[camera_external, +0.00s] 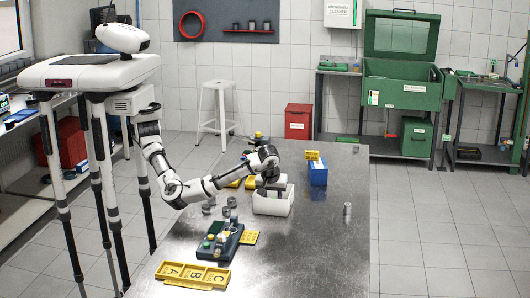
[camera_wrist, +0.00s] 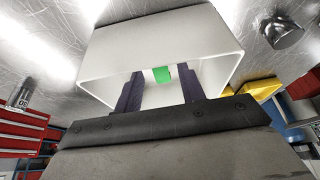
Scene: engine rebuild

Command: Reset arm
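My gripper (camera_external: 270,186) points down into a white bin (camera_external: 272,206) on the metal table. In the wrist view its two dark fingers (camera_wrist: 162,92) stand apart inside the mouth of the white bin (camera_wrist: 160,38). A small green thing (camera_wrist: 161,75) shows between the fingers, with visible gaps on both sides; I cannot tell what it is. The fingers grip nothing that I can see. My arm is stretched forward and low over the table. In the external view the bin's near wall hides the fingertips.
A blue bin (camera_external: 318,174) stands right of the white bin. Nearer are a green fixture (camera_external: 228,232), a yellow plate (camera_external: 250,238) and a yellow A-B-C tray (camera_external: 178,271). Grey metal parts (camera_external: 347,211) stand about. The table's front right (camera_external: 310,255) is clear.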

